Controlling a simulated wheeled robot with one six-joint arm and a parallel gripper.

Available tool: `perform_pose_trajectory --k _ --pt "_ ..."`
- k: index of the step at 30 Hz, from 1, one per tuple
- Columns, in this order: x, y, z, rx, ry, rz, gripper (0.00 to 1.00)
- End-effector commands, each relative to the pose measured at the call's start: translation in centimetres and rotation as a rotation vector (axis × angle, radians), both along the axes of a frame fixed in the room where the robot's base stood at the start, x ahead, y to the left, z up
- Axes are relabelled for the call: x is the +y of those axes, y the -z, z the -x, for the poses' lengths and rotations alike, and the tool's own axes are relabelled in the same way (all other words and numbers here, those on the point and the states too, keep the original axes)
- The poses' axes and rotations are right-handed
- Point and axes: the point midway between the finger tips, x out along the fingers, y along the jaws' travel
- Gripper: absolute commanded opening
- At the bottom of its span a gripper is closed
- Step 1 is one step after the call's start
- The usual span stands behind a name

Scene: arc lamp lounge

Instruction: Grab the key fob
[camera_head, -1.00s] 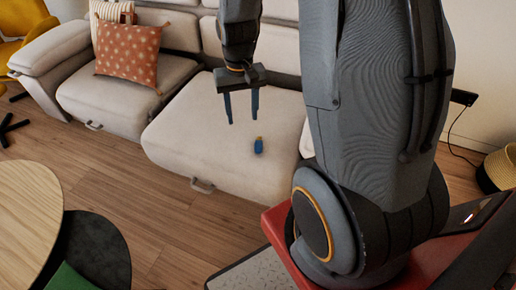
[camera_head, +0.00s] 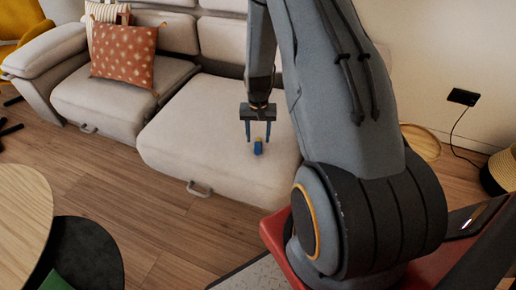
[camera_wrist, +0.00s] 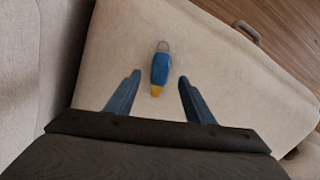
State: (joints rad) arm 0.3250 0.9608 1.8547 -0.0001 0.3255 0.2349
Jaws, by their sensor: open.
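The key fob (camera_head: 258,147) is small and blue with a yellow end, and lies on the beige sofa seat (camera_head: 205,125). In the wrist view the key fob (camera_wrist: 160,70) shows a metal ring at its far end, with the yellow end toward me. My gripper (camera_head: 258,137) is open above the seat, its fingers seen on either side of the fob in the head view. In the wrist view my gripper (camera_wrist: 158,82) has its two fingers apart, with the fob lying between and beyond the tips. The fingers do not touch it.
A rust patterned cushion (camera_head: 122,55) sits on the left sofa seat. A round wooden table (camera_head: 22,215) and a dark chair (camera_head: 85,250) stand at the lower left. The seat around the fob is clear. A woven basket (camera_head: 502,170) is at the far right.

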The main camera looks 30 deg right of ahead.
Motion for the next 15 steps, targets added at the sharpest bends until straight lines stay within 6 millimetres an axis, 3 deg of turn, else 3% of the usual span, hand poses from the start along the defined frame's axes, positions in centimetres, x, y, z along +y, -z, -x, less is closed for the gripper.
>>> perform_pose_trajectory --k 7,15 --pt "0.1 3.5 0.2 0.002 0.000 0.000 0.48" --pt "0.1 4.3 0.1 0.000 -0.001 0.000 0.48"
